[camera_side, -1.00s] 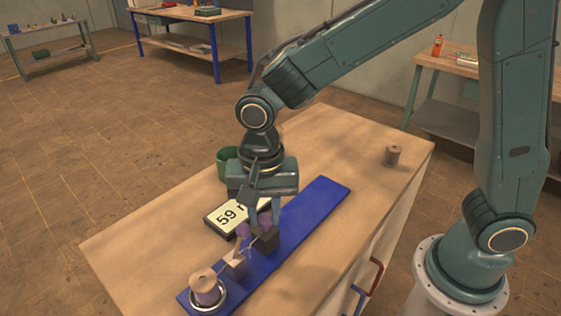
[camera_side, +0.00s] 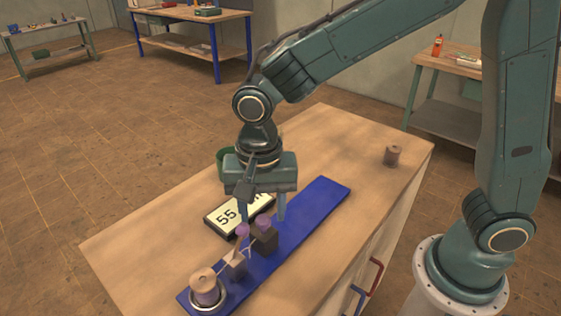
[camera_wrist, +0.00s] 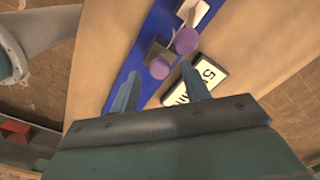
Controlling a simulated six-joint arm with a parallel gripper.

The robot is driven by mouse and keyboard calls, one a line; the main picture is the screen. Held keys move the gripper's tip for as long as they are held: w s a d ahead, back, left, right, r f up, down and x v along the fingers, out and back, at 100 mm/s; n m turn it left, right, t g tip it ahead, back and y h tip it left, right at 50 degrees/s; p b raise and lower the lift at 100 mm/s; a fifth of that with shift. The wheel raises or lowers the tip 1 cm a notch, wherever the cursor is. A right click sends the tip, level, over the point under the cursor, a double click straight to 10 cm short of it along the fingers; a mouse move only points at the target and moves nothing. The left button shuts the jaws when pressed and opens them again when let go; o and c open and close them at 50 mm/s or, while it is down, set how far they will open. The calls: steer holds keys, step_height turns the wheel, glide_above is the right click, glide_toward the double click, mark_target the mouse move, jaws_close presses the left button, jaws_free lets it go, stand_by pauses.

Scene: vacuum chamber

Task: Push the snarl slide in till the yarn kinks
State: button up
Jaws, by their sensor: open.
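A long blue board (camera_side: 310,215) lies on the wooden bench top. It carries a dark block (camera_side: 264,238) with a purple knob (camera_side: 263,222), and a lighter block (camera_side: 235,266) near a second purple knob (camera_side: 242,231). I cannot tell which part is the snarl slide. Pale yarn (camera_side: 226,262) runs past the blocks by a spool (camera_side: 206,287) in a metal ring at the near end. My gripper (camera_side: 263,212) is open, its fingers apart above the dark block. In the wrist view, the dark block's knob (camera_wrist: 159,68) shows between the fingers (camera_wrist: 160,76).
A display (camera_side: 238,210) beside the board starts with 55; my gripper partly hides the rest. A green cup (camera_side: 222,158) stands behind it. Another spool (camera_side: 393,155) stands at the bench's far right.

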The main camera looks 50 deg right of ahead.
step_height(320, 180, up, 13)
steer(key=shift+f, duration=0.15)
stand_by(0.4)
steer(key=shift+d, duration=0.1)
steer(key=s+d+n+t, duration=0.2)
steer(key=s+d+n, duration=0.2)
steer(key=s+d, duration=0.3)
steer(key=s+d+n+t, duration=0.3)
steer(key=s+d+n, duration=0.2)
steer(key=d, duration=0.6)
steer(key=s, duration=0.2)
steer(key=shift+s+d+f+t, duration=0.25)
steer(key=shift+s+d+t, duration=0.05)
steer(key=shift+d, duration=0.1)
